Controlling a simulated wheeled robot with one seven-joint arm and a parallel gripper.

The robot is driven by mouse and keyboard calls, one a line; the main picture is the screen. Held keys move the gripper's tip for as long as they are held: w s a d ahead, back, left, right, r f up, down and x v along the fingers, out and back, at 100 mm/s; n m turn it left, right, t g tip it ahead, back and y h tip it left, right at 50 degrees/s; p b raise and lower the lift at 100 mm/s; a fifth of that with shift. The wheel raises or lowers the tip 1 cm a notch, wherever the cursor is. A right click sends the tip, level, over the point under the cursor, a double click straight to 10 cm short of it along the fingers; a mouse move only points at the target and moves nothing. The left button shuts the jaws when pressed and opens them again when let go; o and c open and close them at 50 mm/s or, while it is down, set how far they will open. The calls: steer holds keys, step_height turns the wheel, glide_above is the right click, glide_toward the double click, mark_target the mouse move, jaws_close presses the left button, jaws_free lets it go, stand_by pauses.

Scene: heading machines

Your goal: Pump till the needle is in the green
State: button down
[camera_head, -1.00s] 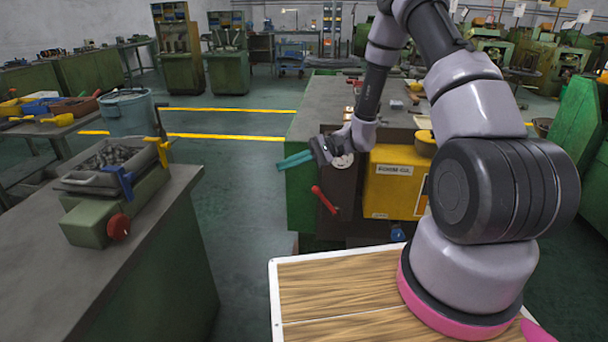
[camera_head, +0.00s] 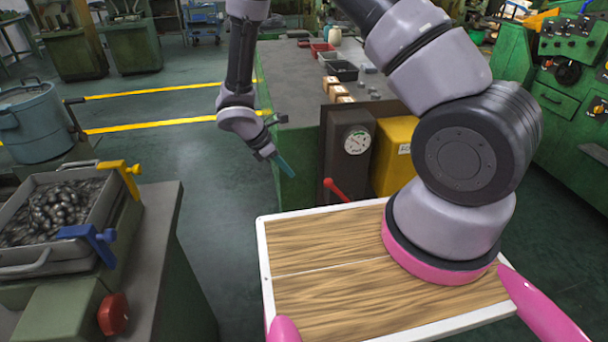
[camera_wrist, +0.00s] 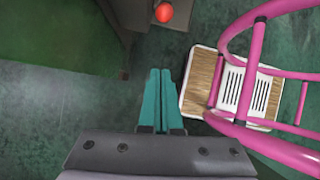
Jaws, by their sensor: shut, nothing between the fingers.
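The pressure gauge (camera_head: 357,140) is a white dial on a dark brown housing (camera_head: 335,150) right of my gripper in the head view. Its needle and any green zone are too small to read. The red-knobbed pump lever (camera_head: 335,190) sticks out at the front of the housing, tilted up to the left. Its red ball end (camera_wrist: 164,11) shows at the top of the wrist view. My gripper (camera_head: 289,170) is shut and empty, teal fingers together, left of the lever and apart from it. The fingers also show in the wrist view (camera_wrist: 155,100).
A yellow box (camera_head: 392,155) stands right of the gauge housing. A grey bench top (camera_head: 290,80) with small trays lies behind. A left bench holds a bin of dark parts (camera_head: 62,215). The floor left of my gripper is clear.

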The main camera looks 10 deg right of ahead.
mark_target(326, 181)
steer(key=d+f, duration=0.7)
steer(key=d, duration=0.1)
steer(key=shift+w+d, duration=0.4)
steer(key=shift+w, duration=0.05)
steer(key=shift+f, duration=0.1)
steer(key=shift+d+r, duration=0.9)
steer(key=shift+d, duration=0.15)
steer(key=d+r, duration=0.1)
steer(key=d, duration=0.1)
steer(key=d+r, duration=0.1)
steer(key=d, duration=0.1)
steer(key=shift+r, duration=0.15)
steer(key=shift+d+r, duration=0.2)
steer(key=shift+d, duration=0.4)
steer(key=shift+d+r, duration=0.15)
steer(key=shift+d, duration=0.4)
